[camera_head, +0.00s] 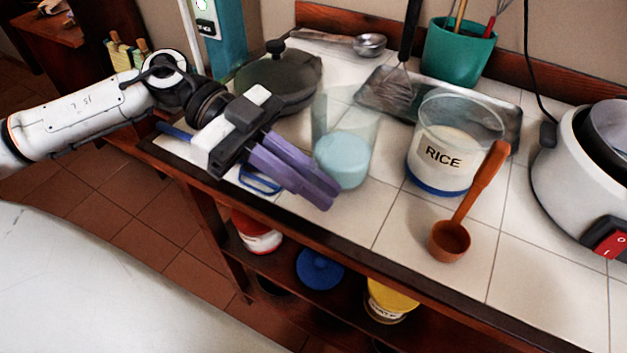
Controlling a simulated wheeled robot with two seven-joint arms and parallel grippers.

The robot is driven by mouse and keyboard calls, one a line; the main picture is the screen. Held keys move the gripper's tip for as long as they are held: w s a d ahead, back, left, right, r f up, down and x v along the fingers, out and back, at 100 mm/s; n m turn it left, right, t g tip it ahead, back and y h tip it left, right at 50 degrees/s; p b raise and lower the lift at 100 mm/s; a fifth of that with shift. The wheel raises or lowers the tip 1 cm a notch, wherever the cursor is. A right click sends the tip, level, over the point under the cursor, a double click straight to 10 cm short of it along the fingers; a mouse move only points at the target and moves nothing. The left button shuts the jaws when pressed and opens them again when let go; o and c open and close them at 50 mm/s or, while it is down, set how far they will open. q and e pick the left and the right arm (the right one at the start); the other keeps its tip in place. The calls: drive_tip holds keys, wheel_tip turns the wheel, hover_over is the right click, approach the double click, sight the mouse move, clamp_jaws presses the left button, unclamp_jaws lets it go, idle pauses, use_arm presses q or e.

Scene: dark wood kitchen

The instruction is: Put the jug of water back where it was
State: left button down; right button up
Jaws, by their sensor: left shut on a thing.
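The jug of water (343,158) is a clear vessel with pale blue water in its lower part. It stands upright at or just over the white tiled counter, left of the rice container; I cannot tell whether its base touches the tiles. My left gripper (322,190), with purple fingers, reaches in from the left and is shut on the jug at its left side. The fingers hide the exact place of the grip. My right gripper is not in view.
A RICE container (440,170) and a wooden scoop (452,238) stand right of the jug. A rice cooker (575,175) stands far right. Front tiles (400,225) are clear.

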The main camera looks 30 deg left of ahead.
use_arm(q)
drive_tip(key=shift+r, duration=0.1)
drive_tip(key=c, duration=1.8)
unclamp_jaws()
drive_tip(key=shift+f, duration=0.2)
drive_tip(key=shift+c, duration=0.2)
drive_tip(key=shift+r, duration=0.15)
drive_tip(key=v, duration=1.2)
